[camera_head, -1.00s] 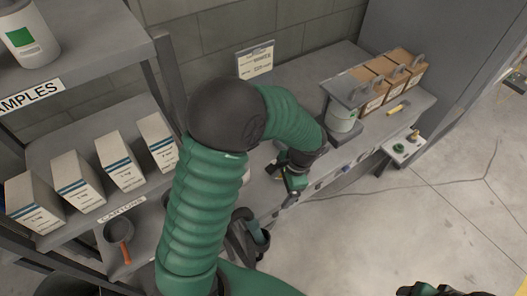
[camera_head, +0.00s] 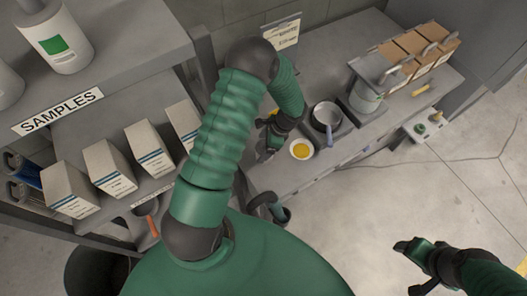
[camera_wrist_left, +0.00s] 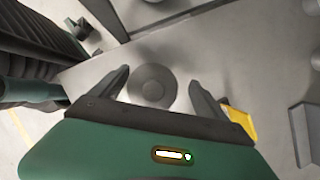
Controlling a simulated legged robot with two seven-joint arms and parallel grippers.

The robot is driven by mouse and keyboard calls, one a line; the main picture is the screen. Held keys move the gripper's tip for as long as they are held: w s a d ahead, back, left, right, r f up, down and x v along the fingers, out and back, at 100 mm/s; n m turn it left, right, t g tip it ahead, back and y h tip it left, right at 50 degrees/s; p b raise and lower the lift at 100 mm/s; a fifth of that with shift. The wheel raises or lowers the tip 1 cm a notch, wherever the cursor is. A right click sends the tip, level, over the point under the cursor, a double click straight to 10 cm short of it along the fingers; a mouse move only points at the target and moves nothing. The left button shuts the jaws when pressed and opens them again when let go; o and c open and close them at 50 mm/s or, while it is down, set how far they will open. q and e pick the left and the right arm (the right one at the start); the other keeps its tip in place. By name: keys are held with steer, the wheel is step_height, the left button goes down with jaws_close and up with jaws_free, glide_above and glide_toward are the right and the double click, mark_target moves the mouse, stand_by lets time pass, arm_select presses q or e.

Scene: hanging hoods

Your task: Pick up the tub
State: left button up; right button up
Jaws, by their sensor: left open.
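My left gripper (camera_head: 266,152) points down over the left part of the grey bench, left of a bowl with yellow contents (camera_head: 301,148). In the left wrist view it is open (camera_wrist_left: 160,84). A round grey thing with a raised centre (camera_wrist_left: 152,88) lies between and beyond its fingers, not gripped; I cannot tell if it is a tub. Similar white tub (camera_head: 62,48) stands on the samples shelf. My right gripper (camera_head: 412,248) is over the floor; its jaws are unclear.
A dark pan (camera_head: 327,114) sits on a plate on the bench (camera_head: 345,153). Brown boxes (camera_head: 412,48) stand at its far end. White cartons (camera_head: 112,166) line the left shelf. A yellow piece (camera_wrist_left: 241,122) lies by the right finger in the wrist view. Open floor lies right.

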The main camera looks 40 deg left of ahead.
arm_select(q)
steer(key=f, duration=0.1)
steer(key=s+f+p, duration=0.1)
steer(key=f, duration=0.1)
steer(key=shift+s+f, duration=0.1)
steer(key=shift+f, duration=0.2)
steer(key=shift+w+d+f, duration=0.15)
steer(key=shift+w+f, duration=0.05)
steer(key=shift+f, duration=0.05)
steer(key=shift+s+a, duration=0.15)
steer(key=shift+a, duration=0.2)
steer(key=c, duration=0.7)
steer(key=shift+d, duration=0.2)
steer(key=c, duration=1)
steer(key=shift+r, duration=0.1)
